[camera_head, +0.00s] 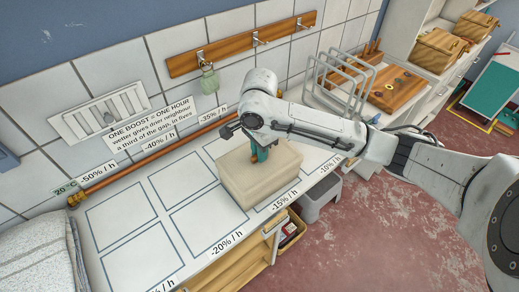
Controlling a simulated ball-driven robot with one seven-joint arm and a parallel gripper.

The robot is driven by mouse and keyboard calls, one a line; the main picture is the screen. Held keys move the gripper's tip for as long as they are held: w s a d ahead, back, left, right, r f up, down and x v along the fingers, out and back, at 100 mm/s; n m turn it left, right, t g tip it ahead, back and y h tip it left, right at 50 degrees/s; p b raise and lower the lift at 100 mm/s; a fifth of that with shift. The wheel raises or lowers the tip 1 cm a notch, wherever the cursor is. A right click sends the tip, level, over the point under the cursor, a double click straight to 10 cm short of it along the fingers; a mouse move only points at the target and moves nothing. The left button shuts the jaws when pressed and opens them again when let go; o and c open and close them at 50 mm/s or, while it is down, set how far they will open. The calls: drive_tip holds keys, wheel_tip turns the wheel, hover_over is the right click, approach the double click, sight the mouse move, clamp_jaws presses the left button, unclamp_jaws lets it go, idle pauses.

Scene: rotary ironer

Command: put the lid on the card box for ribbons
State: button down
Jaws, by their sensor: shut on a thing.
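A pale beige card box shape (235,190) stands on the white counter, in one of the outlined areas near the front edge. Its broad flat top looks like the lid (285,158). I cannot make out a seam between lid and box, so I cannot tell whether the lid rests on the box or is held just above it. My gripper (256,163) points down at the middle of this top, with teal and reddish-brown parts at its tip. It is shut on what appears to be the lid's middle grip. The arm hides part of the top's far side.
The counter (125,215) has blue-outlined empty areas to the left. A copper pipe (150,163) runs along the wall behind. A wire rack (340,80) and a wooden board (395,90) stand at the right.

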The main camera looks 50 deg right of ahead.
drive_tip(key=shift+f, duration=0.2)
drive_tip(key=c, duration=1)
unclamp_jaws()
drive_tip(key=shift+o, duration=0.4)
drive_tip(key=o, duration=0.4)
drive_tip(key=shift+r, duration=0.1)
drive_tip(key=shift+r, duration=3.4)
